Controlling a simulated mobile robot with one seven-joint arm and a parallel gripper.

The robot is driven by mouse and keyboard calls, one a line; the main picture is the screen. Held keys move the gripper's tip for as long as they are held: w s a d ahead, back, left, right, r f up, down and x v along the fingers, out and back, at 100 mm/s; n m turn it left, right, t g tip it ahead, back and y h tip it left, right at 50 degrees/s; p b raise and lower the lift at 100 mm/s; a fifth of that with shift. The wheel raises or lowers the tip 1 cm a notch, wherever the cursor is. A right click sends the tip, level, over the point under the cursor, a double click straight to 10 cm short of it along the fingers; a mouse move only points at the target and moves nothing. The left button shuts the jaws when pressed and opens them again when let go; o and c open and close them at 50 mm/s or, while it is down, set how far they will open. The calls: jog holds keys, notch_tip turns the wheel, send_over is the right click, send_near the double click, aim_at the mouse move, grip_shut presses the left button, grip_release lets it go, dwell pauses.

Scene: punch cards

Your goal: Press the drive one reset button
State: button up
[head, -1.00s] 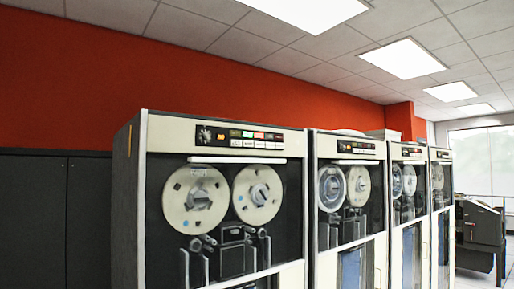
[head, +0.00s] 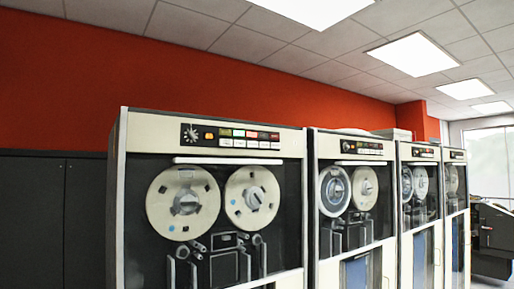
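The nearest tape drive cabinet (head: 150,135) stands left of centre in the head view, with two large cream reels behind its front, a left reel (head: 163,213) and a right reel (head: 236,205). Its dark control panel (head: 232,136) sits near the top, with a knob at left, an orange light, a row of coloured indicators and a row of pale buttons (head: 252,144) below them. The button labels are too small to read, so I cannot tell which one is reset. My gripper is not in view.
Several more tape drives stand in a row to the right, the second drive (head: 318,148) close beside the first. Dark cabinets (head: 35,215) stand along the red wall (head: 60,80) at left. A dark machine (head: 492,235) stands at the far right.

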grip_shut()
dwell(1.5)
